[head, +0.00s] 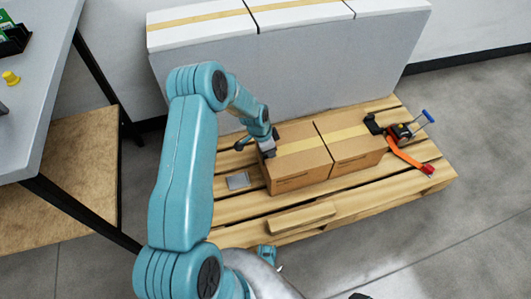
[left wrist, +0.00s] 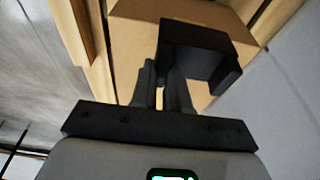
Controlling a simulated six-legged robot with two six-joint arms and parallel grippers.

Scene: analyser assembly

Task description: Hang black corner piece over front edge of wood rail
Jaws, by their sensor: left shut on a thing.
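My left gripper (head: 267,150) is at the near left corner of a cardboard box (head: 297,177) on the pallet. In the left wrist view, its two dark fingers (left wrist: 167,82) are shut on a black corner piece (left wrist: 195,45), an angled block with a flange. The cardboard box (left wrist: 135,55) shows behind it. I cannot tell whether the piece touches the box. A short wooden piece (head: 301,217), possibly the wood rail, lies on the front of the pallet (head: 345,204), apart from the gripper.
A second box (head: 352,147) stands against the first. Another black piece (head: 373,124) and a ratchet with an orange strap (head: 405,157) lie at the pallet's right. A grey plate (head: 238,180) lies left of the boxes. Large white boxes (head: 275,68) stand behind.

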